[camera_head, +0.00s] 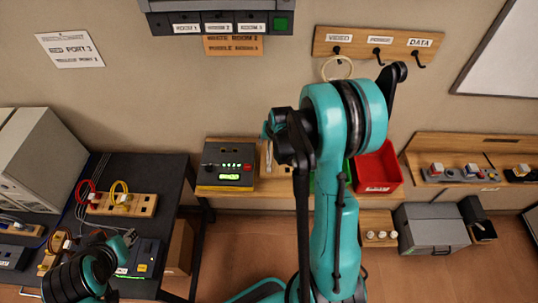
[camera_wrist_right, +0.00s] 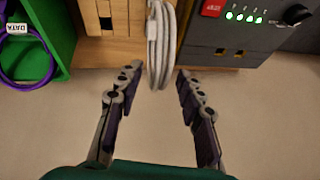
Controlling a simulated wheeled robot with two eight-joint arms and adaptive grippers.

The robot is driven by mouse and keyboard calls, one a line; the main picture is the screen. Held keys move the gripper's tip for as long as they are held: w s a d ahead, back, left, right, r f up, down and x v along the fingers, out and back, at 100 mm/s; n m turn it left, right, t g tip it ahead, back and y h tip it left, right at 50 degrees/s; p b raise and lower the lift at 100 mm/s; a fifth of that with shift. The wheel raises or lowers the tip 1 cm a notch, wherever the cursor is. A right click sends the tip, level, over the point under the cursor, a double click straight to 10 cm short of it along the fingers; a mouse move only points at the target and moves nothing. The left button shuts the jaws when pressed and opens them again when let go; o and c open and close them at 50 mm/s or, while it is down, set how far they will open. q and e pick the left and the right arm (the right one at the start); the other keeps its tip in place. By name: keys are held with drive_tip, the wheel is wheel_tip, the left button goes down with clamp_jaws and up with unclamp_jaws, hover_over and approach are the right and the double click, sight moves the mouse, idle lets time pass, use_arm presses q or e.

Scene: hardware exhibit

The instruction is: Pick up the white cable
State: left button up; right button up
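The white cable (camera_wrist_right: 160,45) is a coiled bundle hanging in front of a wooden front in the right wrist view. In the head view a pale upright strip (camera_head: 268,157), probably the same cable, shows beside the grey device. My right gripper (camera_wrist_right: 157,80) is open in the wrist view, one finger on each side of the cable's lower end, with no clear contact. In the head view my right gripper (camera_head: 268,132) is small and partly hidden by my arm. My left arm is at the lower left; its gripper (camera_head: 128,238) is too unclear to read.
A grey device (camera_head: 227,166) with a green display stands beside the cable. A green box (camera_wrist_right: 50,45) holds a purple cable (camera_wrist_right: 25,75). A red bin (camera_head: 377,170) is to the right. A pale loop (camera_head: 337,68) hangs on the VIDEO hook. A dark table (camera_head: 170,185) is at left.

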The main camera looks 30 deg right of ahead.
drive_tip(key=shift+w+f, duration=0.1)
drive_tip(key=shift+f, duration=0.1)
clamp_jaws()
drive_tip(key=shift+r, duration=0.2)
